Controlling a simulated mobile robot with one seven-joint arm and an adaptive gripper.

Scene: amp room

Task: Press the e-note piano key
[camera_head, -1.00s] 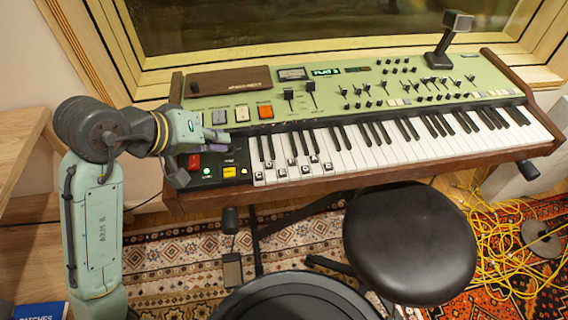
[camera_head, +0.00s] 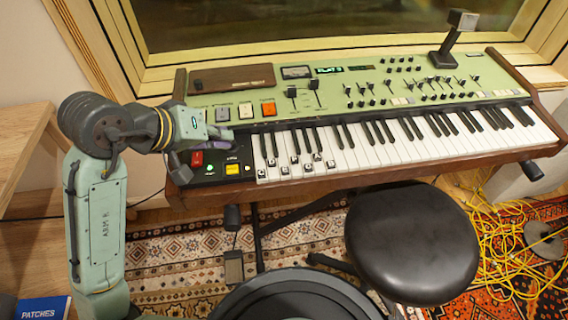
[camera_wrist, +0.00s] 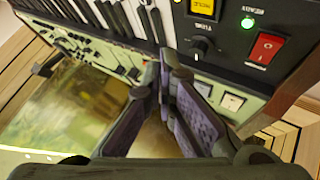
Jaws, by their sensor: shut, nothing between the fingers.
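The keyboard's white keys (camera_head: 400,153) run along the front of a green synthesizer (camera_head: 215,98). Several keys at the left end bear small letter labels (camera_head: 283,171), too small to read, so I cannot tell which is the e-note key. My gripper (camera_head: 230,134) is above the synthesizer's left end, by the black control block and left of the labelled keys. In the wrist view my gripper (camera_wrist: 163,62) has its purple-padded fingers together at the tips, with nothing between them. Beyond them the white keys (camera_wrist: 95,12) show at the top, seemingly apart from the fingertips.
The black block left of the keys carries a red switch (camera_head: 197,159), a yellow button (camera_head: 232,169) and a knob (camera_wrist: 200,47). White and orange buttons (camera_head: 268,109) sit behind. A round black stool (camera_head: 411,243) stands in front. Yellow cables (camera_head: 495,250) lie on the rug at right.

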